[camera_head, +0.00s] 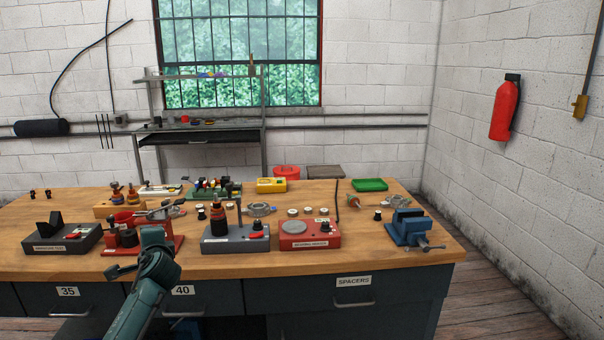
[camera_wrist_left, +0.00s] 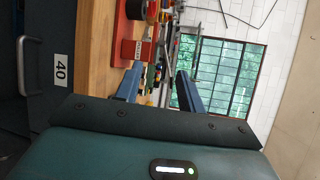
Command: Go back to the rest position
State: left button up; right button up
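My left arm rises from the bottom in the head view, in front of the drawer marked 40. Its gripper (camera_head: 122,271) hangs before the table's front edge. In the left wrist view, which is turned sideways, the two fingers of the left gripper (camera_wrist_left: 158,76) stand apart with nothing held between them. The table and a red fixture show beyond them. My right gripper is in neither view.
The wooden workbench (camera_head: 390,262) carries a red fixture (camera_head: 165,245), a dark grey block (camera_head: 62,239), a grey stand (camera_head: 235,238), a red box (camera_head: 310,234) and a blue vise (camera_head: 408,228). Drawers face me below. The bench's front edge is close to my left gripper.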

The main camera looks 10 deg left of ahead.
pick_arm(q)
jog(key=w+d+r+n+t+h, duration=0.2)
jog(key=w+d+n+t+h, duration=0.35)
jog(key=d+n+h, duration=0.45)
jog(key=s+d+f+m+g+h, duration=0.1)
jog(key=s+d+f+g, duration=0.1)
jog(key=s+d+f, duration=0.6)
jog(key=s+d+f+m+g+h, duration=0.15)
jog(key=s+d+f, duration=0.35)
jog(key=s+f, duration=0.6)
jog(key=s+d+f+g, duration=0.1)
jog(key=s+d+f, duration=0.1)
jog(key=s, duration=0.5)
jog(key=s+d+f+g+h, duration=0.1)
jog(key=s+d+f, duration=0.1)
jog(key=s, duration=0.5)
jog(key=s+d+f+n+g, duration=0.1)
jog(key=s+d+f, duration=0.2)
jog(key=s, duration=0.4)
jog(key=shift+d, duration=0.85)
